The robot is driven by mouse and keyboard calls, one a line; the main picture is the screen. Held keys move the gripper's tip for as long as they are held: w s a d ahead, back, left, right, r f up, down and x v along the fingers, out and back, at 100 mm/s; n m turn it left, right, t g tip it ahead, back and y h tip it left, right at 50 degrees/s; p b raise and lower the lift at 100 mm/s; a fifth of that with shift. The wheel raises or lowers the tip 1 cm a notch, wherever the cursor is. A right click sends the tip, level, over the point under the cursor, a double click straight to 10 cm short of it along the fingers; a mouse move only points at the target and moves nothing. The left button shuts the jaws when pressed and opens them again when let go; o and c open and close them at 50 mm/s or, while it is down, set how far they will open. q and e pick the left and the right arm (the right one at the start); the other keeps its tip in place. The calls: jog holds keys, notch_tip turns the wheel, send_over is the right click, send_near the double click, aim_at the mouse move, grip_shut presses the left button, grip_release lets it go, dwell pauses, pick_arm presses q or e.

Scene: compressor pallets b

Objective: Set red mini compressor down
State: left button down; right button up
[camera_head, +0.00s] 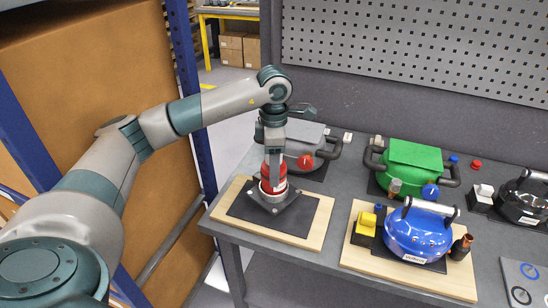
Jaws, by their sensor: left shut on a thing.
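My left gripper (274,160) reaches down from above and is shut on the red mini compressor (274,180). The compressor is a small red cylinder with a grey square base (273,197). It is upright over the dark mat on the left wooden pallet (316,239). I cannot tell whether its base touches the mat. The gripper and wrist hide its top. My right gripper is not in view.
A grey compressor (302,144) stands close behind the left pallet. A green compressor (413,165) and a blue compressor (418,234) on another pallet stand to the right, with a black one (523,202) farther right. A pegboard (420,45) rises behind the table.

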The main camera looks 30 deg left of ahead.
aim_at(274, 209)
pick_arm(q)
jog(key=shift+w+f, duration=0.1)
jog(key=shift+f, duration=0.6)
jog(key=shift+f+p, duration=0.85)
jog(key=shift+f, duration=1)
jog(key=shift+f, duration=0.1)
jog(key=c, duration=0.7)
grip_release()
jog(key=shift+c, duration=0.2)
